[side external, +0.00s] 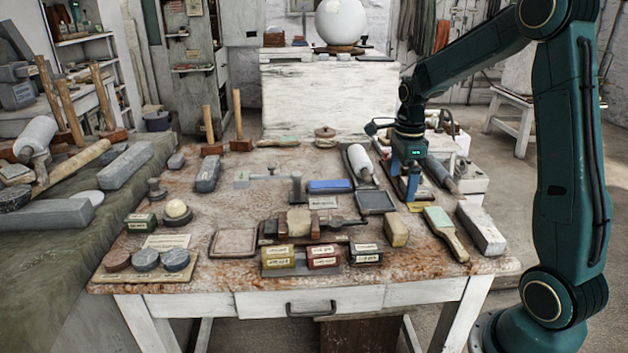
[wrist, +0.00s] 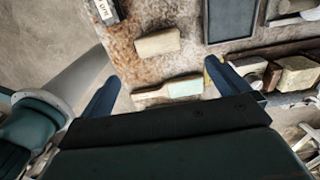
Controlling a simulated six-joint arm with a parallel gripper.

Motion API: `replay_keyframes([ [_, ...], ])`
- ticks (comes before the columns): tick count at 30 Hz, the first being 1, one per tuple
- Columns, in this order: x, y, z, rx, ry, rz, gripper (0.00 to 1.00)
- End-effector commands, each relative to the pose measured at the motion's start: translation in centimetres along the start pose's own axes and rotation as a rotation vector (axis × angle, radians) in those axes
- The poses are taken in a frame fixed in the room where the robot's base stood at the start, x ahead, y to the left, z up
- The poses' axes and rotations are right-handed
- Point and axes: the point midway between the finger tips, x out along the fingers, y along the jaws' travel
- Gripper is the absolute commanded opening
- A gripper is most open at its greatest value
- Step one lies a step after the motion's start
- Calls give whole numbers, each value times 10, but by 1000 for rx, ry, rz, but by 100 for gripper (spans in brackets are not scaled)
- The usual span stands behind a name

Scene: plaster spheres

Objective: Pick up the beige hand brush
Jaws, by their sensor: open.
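The hand brush (side external: 446,231) lies flat near the right front of the worktable, with a beige wooden handle toward the front and a pale green head. In the wrist view the brush (wrist: 168,90) lies between the two blue fingers, handle to the left and head to the right. My gripper (side external: 407,192) points down behind and to the left of the brush in the side view. Its fingers are apart with nothing held. In the wrist view my gripper (wrist: 163,76) shows both fingers spread; its body may hide part of the area below the brush.
A beige block (side external: 395,231) lies left of the brush, and a long grey stone block (side external: 481,228) lies to its right. A dark framed tray (side external: 375,202) is behind the beige block. Labelled boxes (side external: 322,257) stand at the front edge. The left part of the table is crowded too.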

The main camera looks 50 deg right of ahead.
Motion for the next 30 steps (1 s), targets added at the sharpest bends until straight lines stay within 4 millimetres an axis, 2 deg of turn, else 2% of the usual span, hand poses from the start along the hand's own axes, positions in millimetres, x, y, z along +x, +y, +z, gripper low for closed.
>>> replay_keyframes([
  [16, 71, 1, 0, -2, 1, 4, 100],
  [30, 85, 2, 0, -2, 0, 2, 100],
])
